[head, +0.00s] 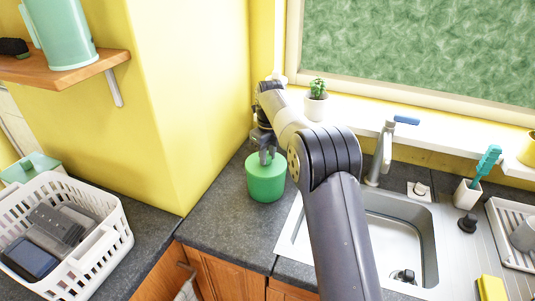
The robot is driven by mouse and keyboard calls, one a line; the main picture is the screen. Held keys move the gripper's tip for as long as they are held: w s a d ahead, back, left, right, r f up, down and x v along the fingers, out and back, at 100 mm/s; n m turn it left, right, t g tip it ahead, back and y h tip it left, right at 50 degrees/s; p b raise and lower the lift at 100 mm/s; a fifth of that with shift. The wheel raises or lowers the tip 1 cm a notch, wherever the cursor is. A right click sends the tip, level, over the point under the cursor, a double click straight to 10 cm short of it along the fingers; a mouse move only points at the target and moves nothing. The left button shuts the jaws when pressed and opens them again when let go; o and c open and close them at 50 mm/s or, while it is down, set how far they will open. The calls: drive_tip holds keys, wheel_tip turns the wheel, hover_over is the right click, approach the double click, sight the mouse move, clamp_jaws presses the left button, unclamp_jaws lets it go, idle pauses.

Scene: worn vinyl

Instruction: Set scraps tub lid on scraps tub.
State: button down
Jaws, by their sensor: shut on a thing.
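The scraps tub (265,187) is a green round tub standing upright on the dark grey counter, left of the sink. My gripper (267,158) points down at the top of the tub. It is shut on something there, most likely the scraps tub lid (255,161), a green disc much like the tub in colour. The lid appears level and at the tub's rim. I cannot tell whether it is seated or just above. My fingers and wrist hide part of the tub's top.
My arm crosses the sink (410,225). A tap (384,150) stands behind it, and a potted plant (316,100) is on the sill. A yellow wall corner (180,140) rises close to the left. A white basket (110,240) stands on the left counter. Counter left of the tub is clear.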

drive_tip(key=shift+f, duration=0.1)
unclamp_jaws()
idle(0.9)
idle(0.5)
drive_tip(key=shift+d+r+p, duration=0.1)
drive_tip(key=shift+r+p, duration=2.3)
drive_tip(key=shift+s+r+p, duration=0.1)
drive_tip(key=shift+r+p, duration=0.4)
drive_tip(key=shift+r, duration=0.6)
